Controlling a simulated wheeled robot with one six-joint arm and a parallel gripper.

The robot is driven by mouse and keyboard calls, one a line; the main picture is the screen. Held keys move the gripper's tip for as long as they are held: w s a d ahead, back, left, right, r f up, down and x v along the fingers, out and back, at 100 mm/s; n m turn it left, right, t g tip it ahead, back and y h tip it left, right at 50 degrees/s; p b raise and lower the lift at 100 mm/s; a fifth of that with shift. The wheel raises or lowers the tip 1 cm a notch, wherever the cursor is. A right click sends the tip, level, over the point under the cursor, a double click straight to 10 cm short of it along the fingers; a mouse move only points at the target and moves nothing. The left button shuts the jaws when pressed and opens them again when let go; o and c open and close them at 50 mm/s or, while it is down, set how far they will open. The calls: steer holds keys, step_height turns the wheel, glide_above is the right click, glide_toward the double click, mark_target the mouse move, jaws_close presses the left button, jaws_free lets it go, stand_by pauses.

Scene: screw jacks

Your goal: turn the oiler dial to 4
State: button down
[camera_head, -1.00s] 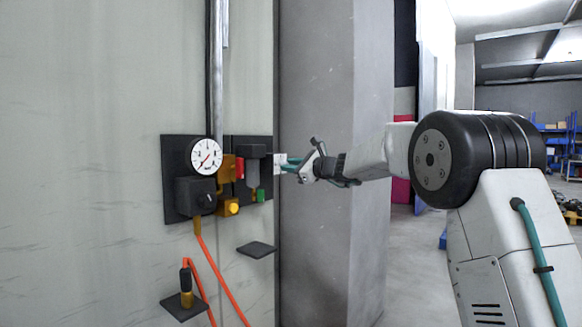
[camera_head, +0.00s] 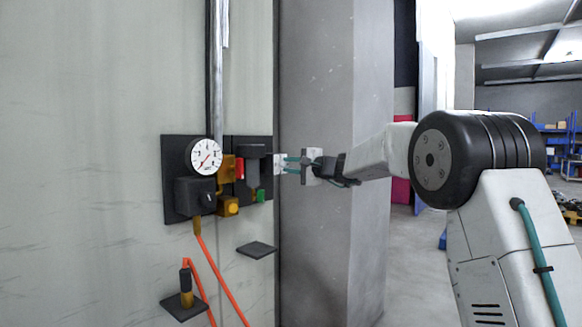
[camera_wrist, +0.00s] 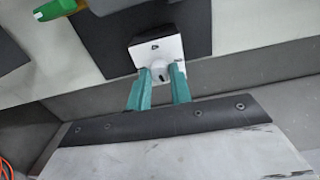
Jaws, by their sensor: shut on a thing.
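The oiler dial is a small pale round knob (camera_wrist: 158,66) on a white plate (camera_wrist: 150,50), fixed to a dark panel. The white plate also shows edge-on in the head view (camera_head: 280,164), at the right side of the wall panel. My gripper (camera_wrist: 160,73) has its two teal fingers on either side of the knob and is shut on it. In the head view my gripper (camera_head: 289,164) reaches the plate from the right. A dark mark shows on the plate above the knob, but I cannot read any number or the dial's setting.
A round white gauge (camera_head: 204,156), a yellow knob (camera_head: 233,208) and a green part (camera_head: 260,196) are on the wall panel left of my gripper. An orange hose (camera_head: 224,276) hangs below. A grey pillar (camera_head: 318,90) stands close behind my gripper.

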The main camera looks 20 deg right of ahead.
steer(key=n, duration=0.7)
steer(key=shift+f, duration=0.1)
steer(key=n, duration=0.4)
steer(key=shift+n, duration=2.1)
steer(key=c, duration=1.3)
jaws_free()
steer(key=shift+o, duration=0.2)
steer(key=shift+s+d, duration=0.1)
